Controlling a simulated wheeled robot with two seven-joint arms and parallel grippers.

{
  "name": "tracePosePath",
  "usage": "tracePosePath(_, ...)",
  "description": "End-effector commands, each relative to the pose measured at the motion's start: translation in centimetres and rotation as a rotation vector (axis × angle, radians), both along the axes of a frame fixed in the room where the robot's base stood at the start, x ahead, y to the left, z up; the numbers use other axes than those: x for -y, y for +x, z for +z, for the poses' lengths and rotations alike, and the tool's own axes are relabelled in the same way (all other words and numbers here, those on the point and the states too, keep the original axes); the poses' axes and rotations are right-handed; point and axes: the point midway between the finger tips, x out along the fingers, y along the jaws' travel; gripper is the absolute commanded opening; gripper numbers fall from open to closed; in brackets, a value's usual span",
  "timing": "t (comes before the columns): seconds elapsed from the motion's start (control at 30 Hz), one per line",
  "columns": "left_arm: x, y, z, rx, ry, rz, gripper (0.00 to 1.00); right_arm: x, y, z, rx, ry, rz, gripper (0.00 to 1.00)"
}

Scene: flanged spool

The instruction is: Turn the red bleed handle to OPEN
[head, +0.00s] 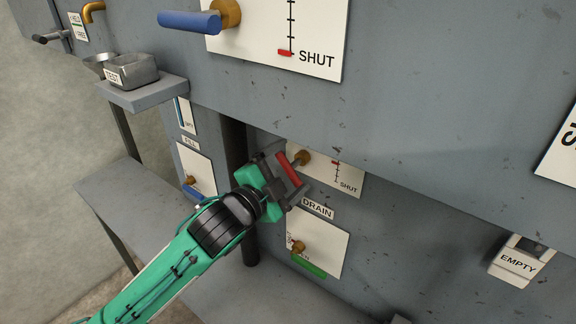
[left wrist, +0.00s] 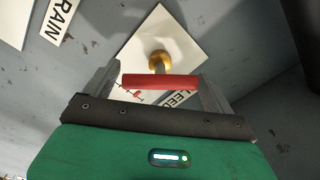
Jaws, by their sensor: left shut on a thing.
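The red bleed handle (head: 289,170) is a short red bar on a brass hub (head: 302,158), in front of a white plate (head: 349,182) marked SHUT. A small red marker sits at the upper end of the plate's scale, away from the word SHUT. My left gripper (head: 287,176) is shut on the red handle. In the left wrist view the handle (left wrist: 160,81) spans between the two fingers, and the brass hub shows behind it. The gripper hides part of the plate and its label. My right gripper is in neither view.
Below is a DRAIN plate (head: 327,244) with a green handle (head: 309,266). Blue handles stand at the upper left (head: 190,22) and on the FILL plate (head: 194,165). A shelf (head: 143,94) holds a TEST tray (head: 132,72).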

Motion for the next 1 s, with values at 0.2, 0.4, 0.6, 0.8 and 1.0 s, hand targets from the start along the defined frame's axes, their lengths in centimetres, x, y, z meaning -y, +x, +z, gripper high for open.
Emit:
tracePosePath(0.2,0.0,0.0,0.1,-0.124,-0.168,0.001,0.65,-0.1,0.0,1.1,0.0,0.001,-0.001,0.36)
tracePosePath(0.4,0.0,0.0,0.1,-0.235,-0.321,0.001,0.65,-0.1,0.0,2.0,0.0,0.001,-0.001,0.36)
tracePosePath(0.6,0.0,0.0,0.1,-0.336,-0.46,0.001,0.65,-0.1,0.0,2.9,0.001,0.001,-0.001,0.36)
tracePosePath(0.8,0.0,0.0,0.0,-0.417,-0.57,0.002,0.65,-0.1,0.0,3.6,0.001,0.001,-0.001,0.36)
tracePosePath(1.0,0.0,0.0,-0.1,-0.471,-0.643,0.001,0.65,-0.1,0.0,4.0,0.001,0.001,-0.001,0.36)
